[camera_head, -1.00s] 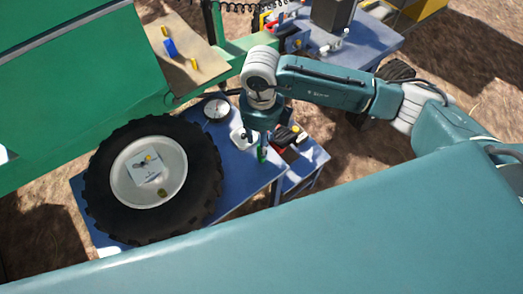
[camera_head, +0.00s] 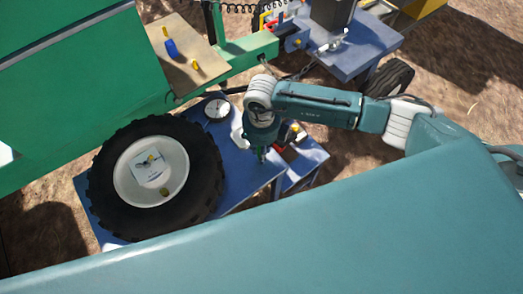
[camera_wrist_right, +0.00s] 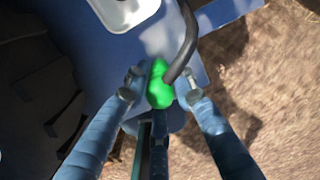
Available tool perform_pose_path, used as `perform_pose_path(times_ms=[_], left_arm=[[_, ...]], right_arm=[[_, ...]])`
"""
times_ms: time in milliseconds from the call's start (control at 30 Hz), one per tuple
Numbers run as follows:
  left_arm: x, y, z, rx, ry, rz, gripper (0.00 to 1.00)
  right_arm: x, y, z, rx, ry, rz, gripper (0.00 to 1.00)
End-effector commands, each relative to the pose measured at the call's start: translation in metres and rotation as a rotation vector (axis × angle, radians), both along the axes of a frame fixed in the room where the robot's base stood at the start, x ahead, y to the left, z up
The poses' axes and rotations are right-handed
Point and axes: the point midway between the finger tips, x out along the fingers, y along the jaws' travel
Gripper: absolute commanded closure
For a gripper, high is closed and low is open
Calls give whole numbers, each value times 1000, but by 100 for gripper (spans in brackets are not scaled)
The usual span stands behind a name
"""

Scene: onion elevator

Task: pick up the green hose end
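The green hose end (camera_wrist_right: 160,88) is bright green, on a dark hose (camera_wrist_right: 187,45) that curves up and away in the right wrist view. In the head view my right gripper (camera_head: 262,156) points down over the right part of the blue table (camera_head: 238,178). It largely hides the green end there. My left gripper is not in view.
A large black tire (camera_head: 105,185) with a white rim lies on the table's left part. A round gauge (camera_head: 217,108) and a white tray (camera_wrist_right: 122,10) are near the gripper. A green machine (camera_head: 80,90) stands behind. Bare ground lies to the right.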

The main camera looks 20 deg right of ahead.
Motion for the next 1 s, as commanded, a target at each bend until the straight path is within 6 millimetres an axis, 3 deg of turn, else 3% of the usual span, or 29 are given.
perform_pose_path(times_ms=[33, 100, 467, 633, 767, 1000], left_arm=[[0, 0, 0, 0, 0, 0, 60], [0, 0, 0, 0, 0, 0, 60], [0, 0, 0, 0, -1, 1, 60], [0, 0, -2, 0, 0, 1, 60], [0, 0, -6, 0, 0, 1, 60], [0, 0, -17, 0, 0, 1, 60]], right_arm=[[0, 0, 0, 0, 0, 0, 90], [0, 0, 0, 0, 0, 0, 100], [1, 0, 3, 0, -1, -1, 100], [1, 1, 17, 2, -2, 0, 100], [2, 0, 40, 2, -6, 1, 100], [3, 0, 108, 2, -9, 1, 100]])
